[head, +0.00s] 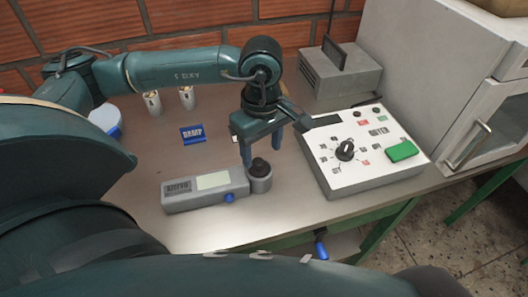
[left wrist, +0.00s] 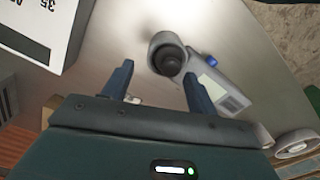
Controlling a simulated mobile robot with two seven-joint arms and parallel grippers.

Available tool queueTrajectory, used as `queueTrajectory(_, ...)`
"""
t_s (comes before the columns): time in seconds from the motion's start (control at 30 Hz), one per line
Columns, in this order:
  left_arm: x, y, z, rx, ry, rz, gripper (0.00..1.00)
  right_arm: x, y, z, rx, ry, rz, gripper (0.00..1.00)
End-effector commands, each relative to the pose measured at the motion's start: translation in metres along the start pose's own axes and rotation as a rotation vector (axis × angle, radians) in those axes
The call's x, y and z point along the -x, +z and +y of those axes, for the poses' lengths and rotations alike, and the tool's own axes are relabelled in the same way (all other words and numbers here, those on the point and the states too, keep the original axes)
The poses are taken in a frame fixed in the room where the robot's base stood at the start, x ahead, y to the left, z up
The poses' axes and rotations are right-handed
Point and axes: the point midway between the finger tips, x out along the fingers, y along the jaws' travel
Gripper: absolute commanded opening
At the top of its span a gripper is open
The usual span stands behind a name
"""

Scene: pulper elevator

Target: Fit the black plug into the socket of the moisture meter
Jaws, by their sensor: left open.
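The moisture meter (head: 208,190) is a grey, flat device with a pale screen, a blue knob and a round grey socket (head: 261,184) at its right end. The black plug (head: 259,167) stands at this socket with its dark top showing above the rim; how deep it sits I cannot tell. In the left wrist view the plug (left wrist: 167,62) appears inside the socket's grey ring. My left gripper (head: 262,155) is open, pointing down, with its fingers near the plug on either side. Whether they touch it is unclear. My right gripper is not in view.
A white control box (head: 372,172) with a black dial and green button stands right of the meter. A blue label (head: 193,134) and two small cups (head: 187,97) are behind it. A grey box (head: 340,76) and white cabinet stand farther back. Bare table lies in front.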

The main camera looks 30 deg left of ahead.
Motion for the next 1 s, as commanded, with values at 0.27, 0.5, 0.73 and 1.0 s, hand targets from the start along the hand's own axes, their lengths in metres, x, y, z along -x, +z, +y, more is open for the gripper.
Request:
queueTrajectory(0.27,0.063,0.000,0.002,-0.002,0.010,0.003,0.58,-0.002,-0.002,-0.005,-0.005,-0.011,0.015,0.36)
queueTrajectory(0.5,0.088,0.000,0.001,0.000,0.009,0.003,0.58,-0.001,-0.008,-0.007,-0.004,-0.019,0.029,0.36)
queueTrajectory(0.73,0.090,0.000,0.001,0.000,0.008,0.003,0.58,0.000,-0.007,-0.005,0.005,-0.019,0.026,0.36)
queueTrajectory(1.0,0.090,0.000,0.001,0.000,0.008,0.003,0.58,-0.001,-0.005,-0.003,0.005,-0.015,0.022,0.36)
